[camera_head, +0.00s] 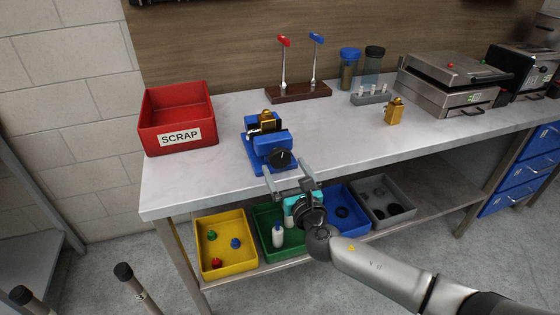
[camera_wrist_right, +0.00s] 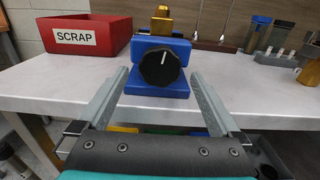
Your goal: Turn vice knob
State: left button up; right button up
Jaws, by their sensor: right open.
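A blue vice (camera_head: 272,147) stands near the front edge of the grey bench, left of its middle. Its black round knob (camera_head: 280,158) faces the front and has a white mark. A brass-coloured block (camera_head: 267,119) sits at the top of the vice. My right gripper (camera_head: 287,172) is just in front of the vice, open and empty. In the right wrist view the knob (camera_wrist_right: 159,67) lies between and beyond the open fingers (camera_wrist_right: 160,88), apart from them, with its white mark pointing nearly straight up. My left gripper is not in view.
A red SCRAP bin (camera_head: 177,112) stands left of the vice. A wooden stand with two levers (camera_head: 298,93) is behind. Another brass block (camera_head: 394,111) sits to the right. Coloured bins, one yellow (camera_head: 226,245), are on the lower shelf.

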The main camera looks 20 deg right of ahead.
aim_at(281, 162)
jog(key=shift+w+a+b, duration=0.1)
jog(key=shift+w+b, duration=0.3)
jog(key=shift+w, duration=1.8)
jog(key=shift+c, duration=0.4)
jog(key=c, duration=1.2)
jog(key=shift+m, duration=0.3)
